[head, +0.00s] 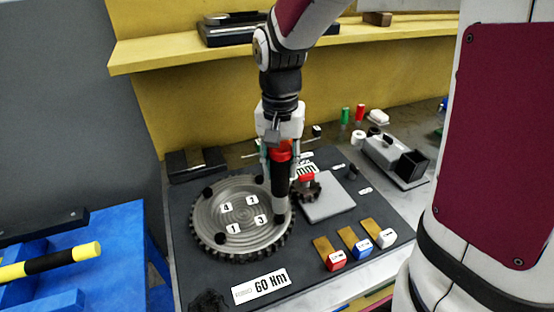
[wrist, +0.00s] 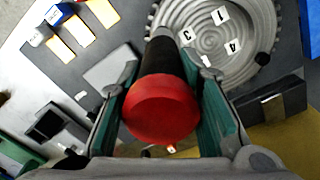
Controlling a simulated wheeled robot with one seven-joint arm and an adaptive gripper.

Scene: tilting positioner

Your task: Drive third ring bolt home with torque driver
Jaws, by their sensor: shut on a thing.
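My gripper (head: 281,146) is shut on the torque driver (head: 281,182), which has a red cap and a black body. It holds the driver nearly upright, tip down, over the right side of the round toothed ring (head: 206,232). The driver's tip is at the ring's rim beside a number label that looks like 3; the bolt under it is hidden, so contact cannot be told. Black bolt heads show at the left (head: 208,192), front (head: 220,238) and back (head: 259,179) of the ring. In the wrist view, the driver's red cap (wrist: 162,108) sits between the fingers.
A small dark gear (head: 305,189) stands right of the driver, near a grey plate (head: 328,208). Red (head: 335,262), blue (head: 361,251) and white (head: 386,238) blocks stand in front right. A "60 Nm" label (head: 262,286) lies on the front mat. A yellow shelf (head: 180,55) runs behind.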

